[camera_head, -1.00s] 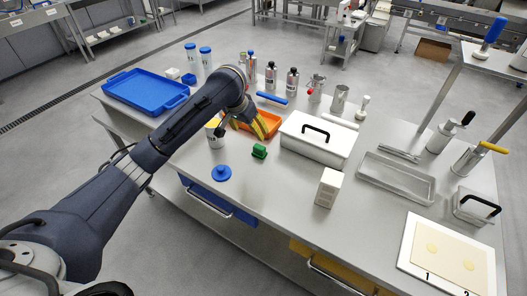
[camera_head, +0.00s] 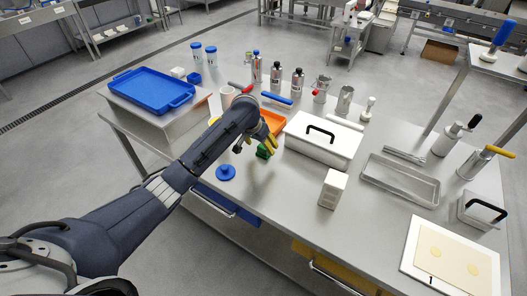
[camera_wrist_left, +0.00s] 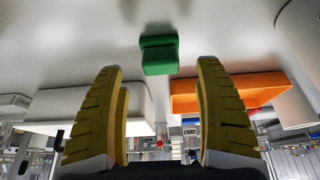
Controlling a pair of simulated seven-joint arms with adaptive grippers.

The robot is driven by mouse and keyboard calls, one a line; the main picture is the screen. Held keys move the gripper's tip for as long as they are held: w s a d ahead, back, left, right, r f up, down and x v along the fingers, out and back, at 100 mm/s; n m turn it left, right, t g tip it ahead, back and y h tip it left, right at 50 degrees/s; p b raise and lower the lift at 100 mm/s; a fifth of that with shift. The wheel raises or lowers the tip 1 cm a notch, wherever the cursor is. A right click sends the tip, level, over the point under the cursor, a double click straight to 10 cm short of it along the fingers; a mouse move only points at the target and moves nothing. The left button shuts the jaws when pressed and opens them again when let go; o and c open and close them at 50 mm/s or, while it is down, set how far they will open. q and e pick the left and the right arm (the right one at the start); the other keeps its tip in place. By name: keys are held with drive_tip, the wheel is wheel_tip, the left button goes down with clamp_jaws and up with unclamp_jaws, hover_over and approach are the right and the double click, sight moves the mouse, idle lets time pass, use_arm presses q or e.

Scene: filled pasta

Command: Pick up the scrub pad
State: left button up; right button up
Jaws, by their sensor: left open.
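The scrub pad, a small green block (camera_head: 264,152), lies on the grey table in front of the orange tray (camera_head: 271,119). In the left wrist view, the green scrub pad (camera_wrist_left: 159,53) shows ahead of the fingertips, between their lines. My left gripper (camera_head: 266,142) has yellow ridged fingers and is right by the pad in the head view, partly covering it. In the left wrist view my left gripper (camera_wrist_left: 159,72) is open, with nothing between its fingers. My right gripper is not in view.
A white lidded box (camera_head: 322,140) stands to the right of the pad, and a blue knobbed lid (camera_head: 226,173) lies to its left. A small white carton (camera_head: 333,189) stands nearer the front edge. The table between lid and carton is clear.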

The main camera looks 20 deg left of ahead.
sight(263, 147)
use_arm(q)
drive_tip(key=shift+x, duration=2.35)
drive_tip(key=shift+a, duration=0.1)
drive_tip(key=shift+c, duration=0.4)
drive_tip(key=c, duration=1.2)
